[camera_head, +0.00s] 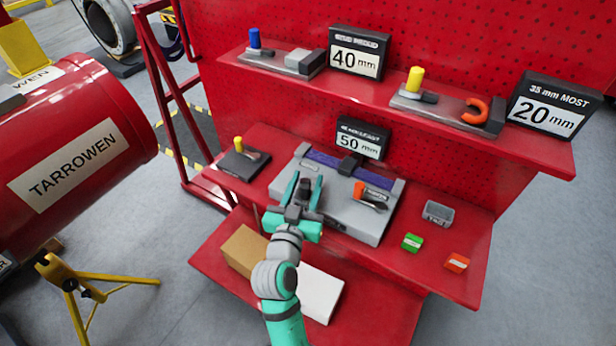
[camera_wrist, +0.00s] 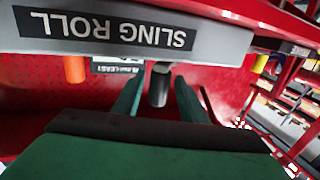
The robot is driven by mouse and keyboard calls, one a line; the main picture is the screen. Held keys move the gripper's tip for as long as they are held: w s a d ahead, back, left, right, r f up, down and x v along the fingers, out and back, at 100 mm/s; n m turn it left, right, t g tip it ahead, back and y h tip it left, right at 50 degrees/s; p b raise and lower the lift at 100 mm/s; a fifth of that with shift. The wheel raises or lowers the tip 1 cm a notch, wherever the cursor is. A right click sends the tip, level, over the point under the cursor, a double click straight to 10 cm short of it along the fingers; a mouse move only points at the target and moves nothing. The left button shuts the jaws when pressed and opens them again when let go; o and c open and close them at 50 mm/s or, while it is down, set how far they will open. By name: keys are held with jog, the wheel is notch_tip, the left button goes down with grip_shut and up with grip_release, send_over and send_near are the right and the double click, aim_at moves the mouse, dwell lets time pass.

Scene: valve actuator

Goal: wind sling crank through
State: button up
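The sling roll unit is a grey plate (camera_head: 352,222) on the red bench, with a blue-purple band (camera_head: 325,158) along its back. An orange knob (camera_head: 359,189) stands on it beside a dark lever (camera_head: 374,204). My gripper (camera_head: 304,184) is over the plate's left part, fingers apart. In the wrist view, the "SLING ROLL" label (camera_wrist: 110,32) shows upside down and the orange knob (camera_wrist: 75,68) is at left. A dark cylinder (camera_wrist: 158,86) stands between my open fingertips, apparently with slight gaps; whether it is the crank's handle I cannot tell.
A plate with a yellow knob (camera_head: 238,144) lies left of the unit. A grey box (camera_head: 437,213), a green block (camera_head: 412,242) and an orange block (camera_head: 457,262) sit at right. The upper shelf (camera_head: 372,91) overhangs behind. A cardboard box (camera_head: 244,250) is below.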

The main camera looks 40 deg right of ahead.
jog(key=shift+x, duration=1.1)
jog(key=shift+s+d, duration=0.1)
jog(key=shift+d, duration=0.1)
jog(key=shift+a, duration=0.1)
grip_shut()
